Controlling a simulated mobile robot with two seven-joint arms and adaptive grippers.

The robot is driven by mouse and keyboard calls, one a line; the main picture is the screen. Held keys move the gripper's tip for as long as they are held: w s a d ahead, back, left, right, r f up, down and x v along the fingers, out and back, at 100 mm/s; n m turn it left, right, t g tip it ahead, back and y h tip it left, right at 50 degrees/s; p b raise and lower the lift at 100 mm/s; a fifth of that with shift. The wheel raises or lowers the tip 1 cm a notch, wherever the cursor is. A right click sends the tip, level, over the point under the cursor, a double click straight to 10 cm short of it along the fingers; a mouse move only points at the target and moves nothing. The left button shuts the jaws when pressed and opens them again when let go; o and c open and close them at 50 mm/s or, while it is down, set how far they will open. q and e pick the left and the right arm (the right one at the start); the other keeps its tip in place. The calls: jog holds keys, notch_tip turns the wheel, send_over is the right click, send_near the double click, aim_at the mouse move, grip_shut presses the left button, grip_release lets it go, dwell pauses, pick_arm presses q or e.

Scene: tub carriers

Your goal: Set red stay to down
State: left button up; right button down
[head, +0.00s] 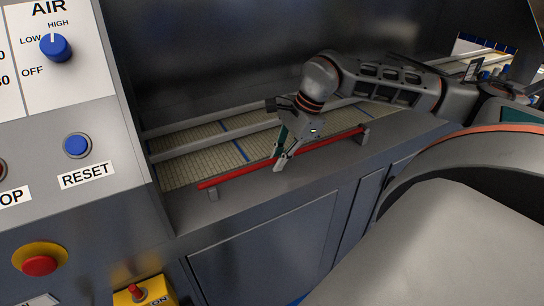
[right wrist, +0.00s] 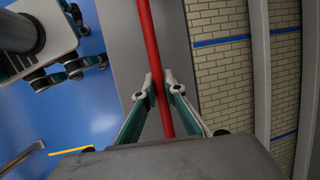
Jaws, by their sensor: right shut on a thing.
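The red stay (head: 235,175) is a long thin red bar along the front edge of the conveyor opening. It runs between a bracket at its left end and one at its right end, low over the grey ledge. My right gripper (head: 281,162) reaches down onto the bar near its middle and is shut on it. In the right wrist view, the red stay (right wrist: 151,45) passes between the two fingertips of my right gripper (right wrist: 158,83), one on each side. My left gripper is not in the head view.
A conveyor with tan tiles and blue stripes (head: 236,150) lies behind the bar, with grey rails along it. A control panel (head: 119,143) with a blue knob (head: 56,47) and blue reset button (head: 77,145) stands at left. A red emergency button (head: 39,265) is below.

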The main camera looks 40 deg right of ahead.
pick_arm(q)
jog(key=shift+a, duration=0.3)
pick_arm(e)
jog(key=shift+s+f, duration=0.1)
jog(key=shift+f, duration=0.15)
jog(key=shift+f, duration=0.15)
jog(key=c, duration=2.1)
grip_release()
jog(key=shift+r, duration=0.2)
jog(key=shift+d+r, duration=0.15)
jog(key=shift+r, duration=0.1)
jog(key=v, duration=1.1)
